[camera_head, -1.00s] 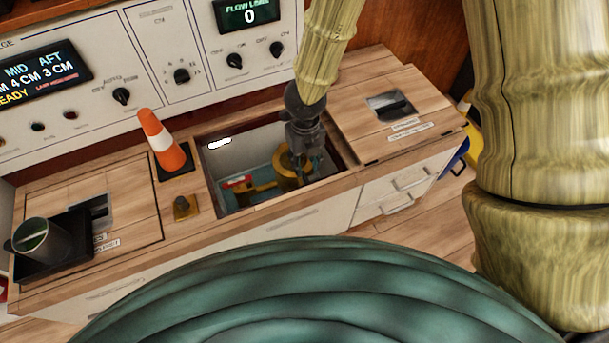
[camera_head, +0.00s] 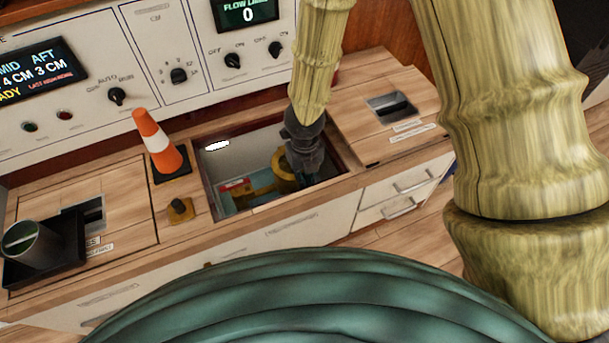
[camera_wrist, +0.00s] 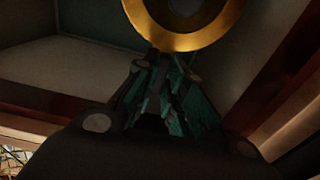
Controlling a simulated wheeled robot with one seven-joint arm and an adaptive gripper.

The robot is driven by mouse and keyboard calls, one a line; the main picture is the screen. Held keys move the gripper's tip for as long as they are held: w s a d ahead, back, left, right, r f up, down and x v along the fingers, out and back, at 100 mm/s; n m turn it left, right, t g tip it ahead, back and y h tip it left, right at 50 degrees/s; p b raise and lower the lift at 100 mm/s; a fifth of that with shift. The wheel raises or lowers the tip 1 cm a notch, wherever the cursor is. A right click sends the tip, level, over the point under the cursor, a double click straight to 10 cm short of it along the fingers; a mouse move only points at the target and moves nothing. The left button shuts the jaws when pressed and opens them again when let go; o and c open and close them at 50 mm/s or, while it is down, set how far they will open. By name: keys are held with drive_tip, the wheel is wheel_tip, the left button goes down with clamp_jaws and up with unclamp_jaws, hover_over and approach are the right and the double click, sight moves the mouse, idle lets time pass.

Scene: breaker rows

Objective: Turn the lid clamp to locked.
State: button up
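A yellow, ring-shaped brass fitting (camera_head: 284,181) sits inside the open well in the countertop, with a lower yellow part and a red piece (camera_head: 236,186) to its left. I cannot make out which part is the lid clamp. My gripper (camera_head: 310,176) reaches down into the well at the fitting's right side and covers part of it. In the wrist view, the gold ring (camera_wrist: 178,43) is just beyond my gripper's fingertips (camera_wrist: 166,58). The fingers converge and look shut, with nothing visible between them. Whether they touch the ring is unclear.
The well's wooden rim (camera_head: 268,207) surrounds my gripper closely. An orange cone (camera_head: 157,142) and a small brass piece with a dark knob (camera_head: 180,209) stand left of it. A cup (camera_head: 27,243) is farther left. A control panel (camera_head: 110,60) rises behind.

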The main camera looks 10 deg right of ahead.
clamp_jaws()
drive_tip(key=n+p, duration=0.1)
drive_tip(key=n, duration=0.1)
drive_tip(key=n+p, duration=0.2)
drive_tip(key=shift+r+n, duration=0.2)
drive_tip(key=shift+n, duration=0.1)
drive_tip(key=n+p, duration=0.4)
drive_tip(key=p, duration=0.1)
drive_tip(key=shift+r+n+p, duration=0.15)
drive_tip(key=shift+n+p, duration=0.15)
drive_tip(key=shift+p, duration=0.05)
drive_tip(key=n+p, duration=0.4)
drive_tip(key=p, duration=0.2)
drive_tip(key=n+p, duration=0.4)
drive_tip(key=shift+f+n, duration=0.3)
drive_tip(key=shift+n, duration=0.1)
drive_tip(key=shift+p, duration=0.3)
drive_tip(key=o, duration=0.7)
unclamp_jaws()
drive_tip(key=shift+o, duration=0.2)
